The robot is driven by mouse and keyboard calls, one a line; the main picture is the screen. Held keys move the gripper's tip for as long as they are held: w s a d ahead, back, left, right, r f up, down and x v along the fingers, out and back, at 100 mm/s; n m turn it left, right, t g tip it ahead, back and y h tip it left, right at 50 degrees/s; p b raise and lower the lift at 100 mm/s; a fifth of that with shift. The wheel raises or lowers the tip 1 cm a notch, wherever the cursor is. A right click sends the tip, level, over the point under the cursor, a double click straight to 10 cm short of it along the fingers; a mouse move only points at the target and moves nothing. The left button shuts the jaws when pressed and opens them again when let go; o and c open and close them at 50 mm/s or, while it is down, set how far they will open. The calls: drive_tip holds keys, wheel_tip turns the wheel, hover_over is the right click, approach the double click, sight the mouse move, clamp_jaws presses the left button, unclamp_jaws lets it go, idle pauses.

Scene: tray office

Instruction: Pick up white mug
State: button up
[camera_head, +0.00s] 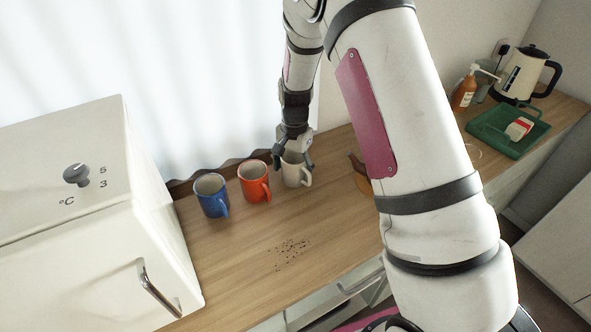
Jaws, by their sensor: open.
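The white mug (291,176) stands upright on the wooden counter, at the right end of a row of mugs. Its handle points to the right and toward the front. My gripper (293,163) is open and points down at the mug, with its fingers at the mug's rim. The gripper covers part of the mug's top, so I cannot tell whether a finger is inside it or whether they touch.
An orange-red mug (252,186) stands close left of the white mug, and a blue mug (209,200) farther left. A white fridge (80,215) stands at left. Dark crumbs (291,254) lie in front. At right are a green tray (487,131), a kettle (521,76) and a bottle (464,92).

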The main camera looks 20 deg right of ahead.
drive_tip(key=shift+f, duration=0.6)
drive_tip(key=c, duration=1.1)
drive_tip(key=shift+r, duration=0.1)
drive_tip(key=shift+c, duration=0.2)
